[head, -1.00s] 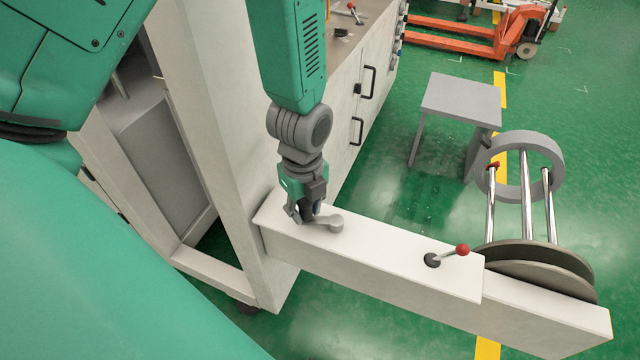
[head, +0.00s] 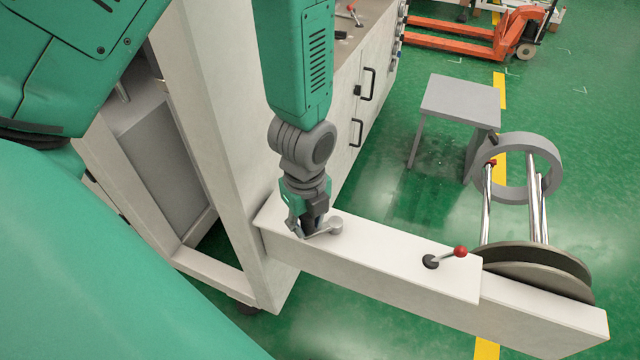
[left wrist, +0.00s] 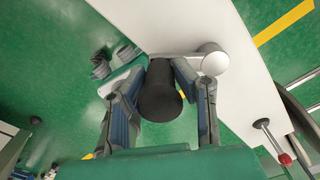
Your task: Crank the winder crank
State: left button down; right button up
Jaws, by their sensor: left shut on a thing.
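The winder crank (head: 336,225) is a grey arm with a round hub on top of the white beam. In the left wrist view its hub (left wrist: 213,59) is a pale knob right of my fingers, and its black cylindrical handle (left wrist: 160,92) stands between them. My left gripper (head: 308,228) points down over the beam, its fingers closed around the handle. In the left wrist view the gripper (left wrist: 162,85) has a finger on each side of the handle. The handle is mostly hidden by the fingers in the head view. My right gripper is not in view.
The white beam (head: 400,268) also carries a red-knobbed lever (head: 446,257) and a reel with metal rods and a grey ring (head: 520,166). A tall pale machine frame (head: 205,120) stands close left of my arm. A grey stool (head: 460,100) stands behind on green floor.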

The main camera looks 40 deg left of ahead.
pick_arm(q)
jog(key=shift+s+d+p, duration=0.35)
jog(key=shift+d, duration=0.7)
jog(key=shift+d+p, duration=0.35)
jog(key=shift+d, duration=0.65)
jog(key=shift+w, duration=0.1)
